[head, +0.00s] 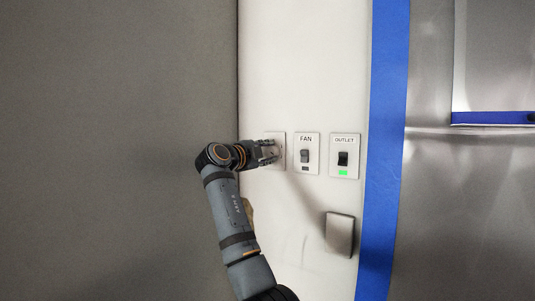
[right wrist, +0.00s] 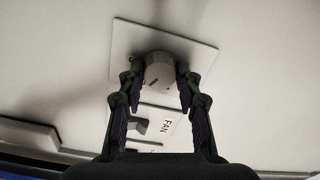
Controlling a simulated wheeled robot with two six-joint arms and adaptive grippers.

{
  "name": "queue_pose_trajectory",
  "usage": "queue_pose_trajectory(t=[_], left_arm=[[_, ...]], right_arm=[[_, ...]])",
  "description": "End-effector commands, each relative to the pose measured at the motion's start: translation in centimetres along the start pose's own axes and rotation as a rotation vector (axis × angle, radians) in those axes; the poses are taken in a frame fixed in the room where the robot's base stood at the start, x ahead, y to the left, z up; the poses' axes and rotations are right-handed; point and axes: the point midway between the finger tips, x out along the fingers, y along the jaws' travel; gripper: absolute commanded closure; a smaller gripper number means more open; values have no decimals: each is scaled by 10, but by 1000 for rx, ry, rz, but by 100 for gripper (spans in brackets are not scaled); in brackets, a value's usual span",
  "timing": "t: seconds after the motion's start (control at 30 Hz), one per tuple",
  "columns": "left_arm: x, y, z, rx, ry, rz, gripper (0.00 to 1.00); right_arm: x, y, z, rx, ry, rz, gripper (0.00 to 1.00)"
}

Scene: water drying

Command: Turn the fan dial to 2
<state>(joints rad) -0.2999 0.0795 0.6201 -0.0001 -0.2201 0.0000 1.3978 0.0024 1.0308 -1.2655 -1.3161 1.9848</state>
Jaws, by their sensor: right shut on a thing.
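The fan dial (right wrist: 159,70) is a round light-grey knob on a square white wall plate (right wrist: 195,52). A dark pointer line shows on its face; I cannot read any number around it. My right gripper (right wrist: 160,88) has a finger on each side of the knob and is shut on it. In the head view my right gripper (head: 270,152) is up against the dial's plate (head: 281,138) and hides most of the dial. My left gripper is not in view.
Right of the dial are the FAN switch (head: 305,156) with a dark indicator and the OUTLET switch (head: 343,158) with a green light. A grey box (head: 340,233) juts from the wall below. Blue tape (head: 385,150) runs down the wall's right side.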

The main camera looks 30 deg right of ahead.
Motion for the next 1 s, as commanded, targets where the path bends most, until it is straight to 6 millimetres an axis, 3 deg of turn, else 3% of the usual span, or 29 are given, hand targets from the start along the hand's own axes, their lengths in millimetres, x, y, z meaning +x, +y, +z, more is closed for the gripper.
queue_pose_trajectory(t=[0.17, 0.2, 0.33, 0.67, 0.77, 1.0], left_arm=[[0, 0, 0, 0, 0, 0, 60], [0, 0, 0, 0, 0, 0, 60], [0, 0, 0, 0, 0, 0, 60], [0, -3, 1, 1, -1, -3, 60], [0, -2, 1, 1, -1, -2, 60], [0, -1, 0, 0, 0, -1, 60]], right_arm=[[0, 0, 0, -1, 1, 1, 97], [0, 0, 0, -1, 1, 1, 60], [0, 0, 0, -2, 1, 1, 43], [-3, 0, 1, -2, -1, 1, 43], [-17, 0, 2, -1, -3, -1, 43], [-75, 0, 2, 0, -5, 0, 43]])
